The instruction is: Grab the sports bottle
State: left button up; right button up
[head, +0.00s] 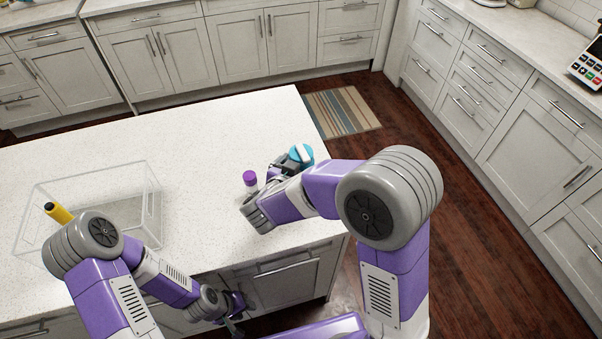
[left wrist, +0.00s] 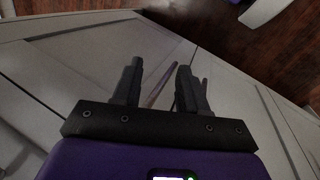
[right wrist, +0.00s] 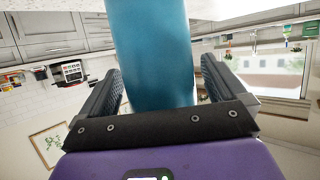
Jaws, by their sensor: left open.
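The teal sports bottle (head: 307,163), with a white part on top, is at the right end of the island counter, partly hidden by my right gripper (head: 279,166). In the right wrist view the bottle (right wrist: 150,50) fills the space between the fingers of my right gripper (right wrist: 160,75). A narrow gap shows between the bottle and the right finger; contact on the left side is unclear. My left gripper (head: 236,318) hangs low in front of the island cabinets. In the left wrist view its fingers (left wrist: 158,75) are apart and empty.
The middle of the counter (head: 190,140) is clear. A striped rug (head: 341,112) lies beyond.

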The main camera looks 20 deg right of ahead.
jog(key=c, duration=1.1)
